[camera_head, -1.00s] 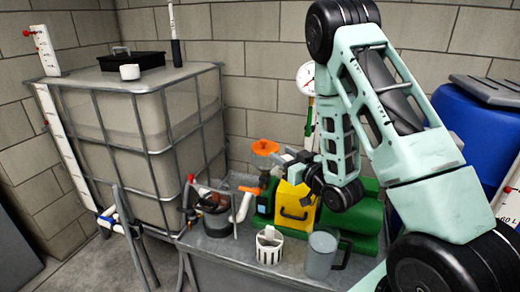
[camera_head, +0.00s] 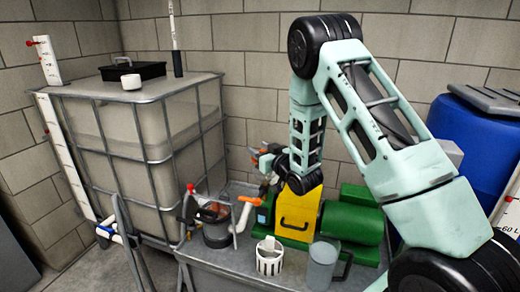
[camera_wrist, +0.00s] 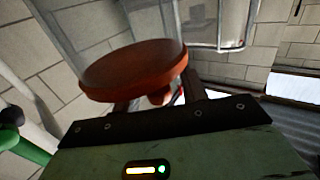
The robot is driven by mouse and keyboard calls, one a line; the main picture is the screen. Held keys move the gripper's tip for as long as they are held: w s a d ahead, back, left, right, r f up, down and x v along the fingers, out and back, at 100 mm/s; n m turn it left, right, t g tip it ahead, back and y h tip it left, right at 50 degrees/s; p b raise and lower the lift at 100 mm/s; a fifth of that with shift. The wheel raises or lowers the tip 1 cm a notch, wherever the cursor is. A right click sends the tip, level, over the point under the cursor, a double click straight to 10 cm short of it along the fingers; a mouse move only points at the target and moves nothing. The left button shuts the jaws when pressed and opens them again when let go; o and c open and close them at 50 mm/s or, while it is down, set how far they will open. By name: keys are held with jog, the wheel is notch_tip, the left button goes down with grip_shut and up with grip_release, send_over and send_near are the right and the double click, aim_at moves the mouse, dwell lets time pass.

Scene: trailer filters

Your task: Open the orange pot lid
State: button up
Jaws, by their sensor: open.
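The orange lid (camera_wrist: 135,70) is a round orange-brown disc that fills the upper middle of the wrist view. A short reddish stem shows under it, between my gripper's (camera_wrist: 158,97) dark fingers. The fingers are apart, one on each side of the stem; I cannot tell whether they touch it. In the head view my gripper (camera_head: 264,157) is above the left end of the green pump (camera_head: 350,222). There the lid is mostly hidden by my gripper, and only small orange-red bits show.
A yellow panel (camera_head: 298,215) stands just below my wrist. A dark pot (camera_head: 216,232), a white basket (camera_head: 269,260) and a grey jug (camera_head: 321,265) stand on the bench (camera_head: 225,268). A caged tank (camera_head: 160,140) is at left, a blue barrel (camera_head: 465,150) at right.

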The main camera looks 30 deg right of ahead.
grip_shut()
jog(key=shift+r, duration=0.1)
